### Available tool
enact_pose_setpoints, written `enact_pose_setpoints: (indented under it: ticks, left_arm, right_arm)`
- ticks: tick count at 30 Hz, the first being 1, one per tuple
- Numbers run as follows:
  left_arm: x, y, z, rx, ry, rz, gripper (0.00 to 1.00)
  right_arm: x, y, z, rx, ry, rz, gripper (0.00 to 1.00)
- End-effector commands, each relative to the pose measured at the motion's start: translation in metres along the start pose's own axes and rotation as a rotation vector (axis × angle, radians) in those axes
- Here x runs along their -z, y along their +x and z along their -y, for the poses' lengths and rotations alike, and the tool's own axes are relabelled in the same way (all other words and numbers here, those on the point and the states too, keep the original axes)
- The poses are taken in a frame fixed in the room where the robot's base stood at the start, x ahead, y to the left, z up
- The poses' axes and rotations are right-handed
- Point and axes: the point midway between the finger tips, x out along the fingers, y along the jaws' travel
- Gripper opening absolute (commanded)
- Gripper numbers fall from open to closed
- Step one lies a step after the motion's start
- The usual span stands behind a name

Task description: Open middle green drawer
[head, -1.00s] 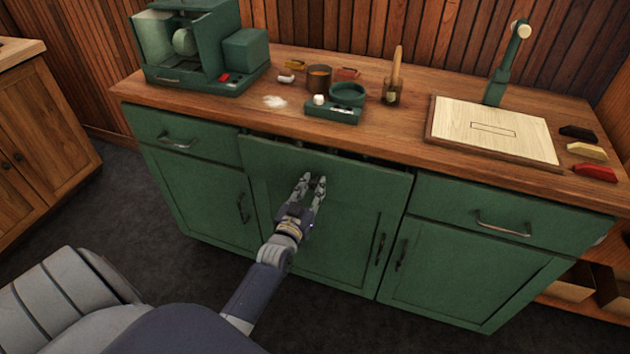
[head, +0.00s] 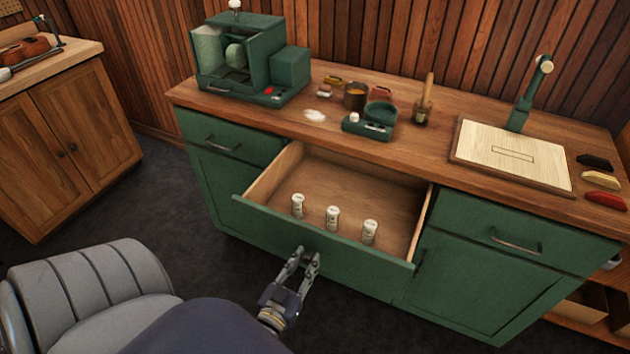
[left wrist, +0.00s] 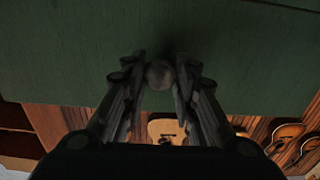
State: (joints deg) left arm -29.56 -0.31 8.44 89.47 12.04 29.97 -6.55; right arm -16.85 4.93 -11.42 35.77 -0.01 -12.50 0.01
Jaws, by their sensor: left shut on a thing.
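The middle green drawer (head: 320,247) is pulled well out of the green cabinet in the head view. Its wooden inside shows, with three small white containers (head: 332,217) standing near the front. My left gripper (head: 306,254) is at the middle of the drawer front, shut on the drawer's handle, which the fingers mostly hide. In the left wrist view, the fingers (left wrist: 160,78) close around a small round dark knob-like part (left wrist: 159,74) against the green front (left wrist: 230,45). My right gripper is not in view.
The wooden countertop (head: 415,145) above holds a green machine (head: 252,65), small pots, a brush-like tool and a pale board (head: 512,155). A closed green drawer is on each side. A grey padded seat (head: 95,285) stands at lower left.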

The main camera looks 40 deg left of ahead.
Motion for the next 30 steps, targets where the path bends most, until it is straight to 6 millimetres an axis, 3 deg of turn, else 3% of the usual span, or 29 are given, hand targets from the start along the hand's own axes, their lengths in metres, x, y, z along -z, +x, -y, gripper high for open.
enact_pose_setpoints:
  ticks: [3, 9, 23, 24, 25, 26, 30]
  left_arm:
    - [0.000, -0.018, 0.000, 0.000, -0.001, 0.003, 0.00]
    - [0.000, -0.032, 0.000, 0.000, 0.000, 0.001, 0.00]
    - [-0.001, -0.036, 0.000, 0.000, 0.000, 0.000, 0.00]
    - [-0.001, -0.036, 0.000, 0.000, 0.000, 0.000, 0.36]
    - [-0.001, -0.036, 0.000, 0.000, 0.000, 0.000, 0.43]
    - [-0.001, -0.036, 0.000, 0.000, 0.000, 0.000, 0.47]
    - [-0.001, -0.035, 0.000, 0.000, 0.000, 0.000, 0.47]
  right_arm:
    - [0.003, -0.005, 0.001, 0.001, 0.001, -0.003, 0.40]
    - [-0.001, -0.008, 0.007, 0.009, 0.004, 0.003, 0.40]
    - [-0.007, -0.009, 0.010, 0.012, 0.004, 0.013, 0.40]
    - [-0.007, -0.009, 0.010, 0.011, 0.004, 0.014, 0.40]
    - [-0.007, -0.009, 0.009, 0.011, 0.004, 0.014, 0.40]
    - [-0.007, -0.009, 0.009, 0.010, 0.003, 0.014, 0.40]
    - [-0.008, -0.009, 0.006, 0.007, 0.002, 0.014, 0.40]
